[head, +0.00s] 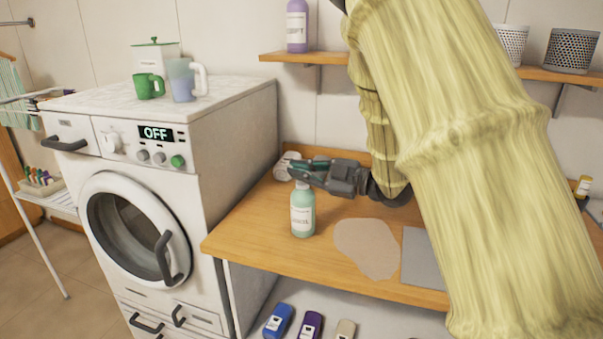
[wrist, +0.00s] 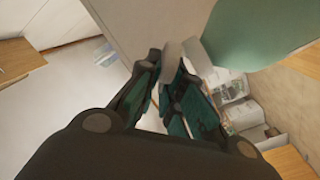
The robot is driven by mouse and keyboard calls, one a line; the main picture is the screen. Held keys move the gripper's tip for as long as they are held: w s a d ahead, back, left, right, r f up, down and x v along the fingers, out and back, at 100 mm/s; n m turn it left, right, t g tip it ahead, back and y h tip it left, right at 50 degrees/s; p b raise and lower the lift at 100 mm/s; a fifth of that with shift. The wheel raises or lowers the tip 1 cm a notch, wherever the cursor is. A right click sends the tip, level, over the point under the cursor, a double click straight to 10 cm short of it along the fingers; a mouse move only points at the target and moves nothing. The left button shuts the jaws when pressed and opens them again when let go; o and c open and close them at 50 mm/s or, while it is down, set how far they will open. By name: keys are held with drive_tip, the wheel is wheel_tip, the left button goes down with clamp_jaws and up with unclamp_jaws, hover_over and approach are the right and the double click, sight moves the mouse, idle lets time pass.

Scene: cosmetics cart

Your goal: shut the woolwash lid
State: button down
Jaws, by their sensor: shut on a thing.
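The woolwash bottle (head: 303,213), mint green with a white label, stands upright on the wooden counter. My gripper (head: 298,171) is at its top, coming from the right. In the wrist view my gripper's fingers (wrist: 165,92) are closed on a small grey flap (wrist: 180,56), which looks like the bottle's lid. The green bottle body (wrist: 255,28) fills the upper right of that view. My fingers hide most of the lid in the head view, so I cannot tell its angle.
A pale round object (head: 284,163) stands just behind my gripper. A beige patch (head: 366,248) and a grey mat (head: 425,256) lie right of the bottle. The washing machine (head: 150,200) stands left of the wooden counter (head: 250,238). Coloured bottles (head: 278,320) are below.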

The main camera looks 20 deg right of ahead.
drive_tip(key=shift+f, duration=0.15)
drive_tip(key=c, duration=1.5)
unclamp_jaws()
drive_tip(key=shift+p, duration=0.3)
